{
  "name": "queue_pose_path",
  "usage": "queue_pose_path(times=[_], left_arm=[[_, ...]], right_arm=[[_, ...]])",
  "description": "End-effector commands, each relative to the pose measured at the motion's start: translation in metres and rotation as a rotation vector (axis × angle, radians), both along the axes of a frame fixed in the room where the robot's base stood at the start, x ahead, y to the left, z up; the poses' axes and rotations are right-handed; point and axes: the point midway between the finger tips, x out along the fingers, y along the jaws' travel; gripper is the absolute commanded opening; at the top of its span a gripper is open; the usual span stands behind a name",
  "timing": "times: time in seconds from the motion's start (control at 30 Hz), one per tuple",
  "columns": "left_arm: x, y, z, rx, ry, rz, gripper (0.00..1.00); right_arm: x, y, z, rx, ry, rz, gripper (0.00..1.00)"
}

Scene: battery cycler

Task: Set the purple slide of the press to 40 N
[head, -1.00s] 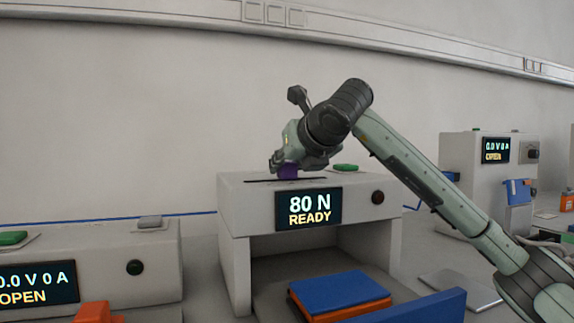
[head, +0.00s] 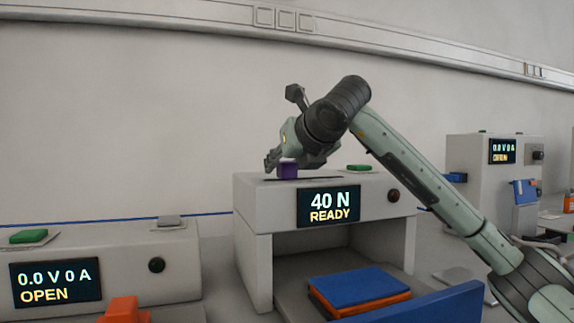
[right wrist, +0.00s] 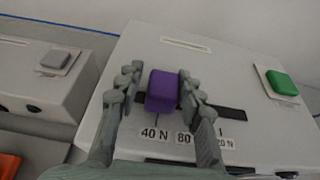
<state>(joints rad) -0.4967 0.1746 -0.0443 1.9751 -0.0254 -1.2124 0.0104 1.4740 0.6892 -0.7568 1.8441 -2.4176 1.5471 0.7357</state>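The press (head: 255,200) is a pale grey box whose display (head: 328,206) reads 40 N and READY. Its purple slide (head: 288,169) stands on top at the slot. In the right wrist view, the purple slide (right wrist: 162,91) sits above the 40 N mark (right wrist: 155,134), at the left part of the dark slot. My right gripper (head: 283,160) is over the press top. Its fingers (right wrist: 160,85) stand either side of the slide, with a narrow gap on the left; the right finger looks close to or touching it. My left gripper is out of view.
A green button (head: 359,168) is on the press top, right of the slot. Blue and orange plates (head: 355,287) lie in the press opening. A cycler (head: 120,255) showing OPEN stands left, another (head: 470,175) at right.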

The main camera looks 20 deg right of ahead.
Motion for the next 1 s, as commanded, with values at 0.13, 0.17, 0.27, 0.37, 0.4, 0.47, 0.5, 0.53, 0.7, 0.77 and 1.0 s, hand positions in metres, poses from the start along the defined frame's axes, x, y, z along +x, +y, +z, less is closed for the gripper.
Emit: queue_pose_path(times=[0.13,0.17,0.27,0.37,0.4,0.47,0.5,0.53,0.7,0.77,1.0], left_arm=[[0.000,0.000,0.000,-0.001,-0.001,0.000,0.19],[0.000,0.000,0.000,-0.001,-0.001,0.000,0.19],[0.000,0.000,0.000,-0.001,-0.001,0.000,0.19],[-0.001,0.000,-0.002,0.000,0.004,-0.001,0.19],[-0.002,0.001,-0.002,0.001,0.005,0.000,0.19],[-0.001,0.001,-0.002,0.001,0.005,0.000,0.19],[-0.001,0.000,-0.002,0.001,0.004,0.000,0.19],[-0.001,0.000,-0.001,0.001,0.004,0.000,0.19],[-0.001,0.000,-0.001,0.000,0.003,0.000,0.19],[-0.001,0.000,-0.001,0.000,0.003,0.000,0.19],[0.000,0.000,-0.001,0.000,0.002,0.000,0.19]], right_arm=[[0.000,0.000,0.000,0.000,0.000,0.001,0.50],[0.000,0.000,0.000,0.000,0.000,0.000,0.50],[0.000,0.000,0.000,0.000,0.000,-0.001,0.50],[0.000,-0.001,0.000,0.000,0.000,-0.002,0.50],[-0.002,-0.001,0.001,0.000,0.000,-0.003,0.50],[-0.005,-0.001,0.003,0.000,-0.001,-0.002,0.50],[-0.009,-0.001,0.005,-0.001,-0.002,-0.002,0.50],[-0.013,-0.001,0.007,0.000,-0.002,-0.001,0.50],[-0.045,-0.003,0.020,-0.002,-0.004,-0.001,0.50],[-0.057,-0.003,0.025,-0.001,-0.005,-0.001,0.50],[-0.097,-0.004,0.041,0.000,-0.002,-0.001,0.50]])
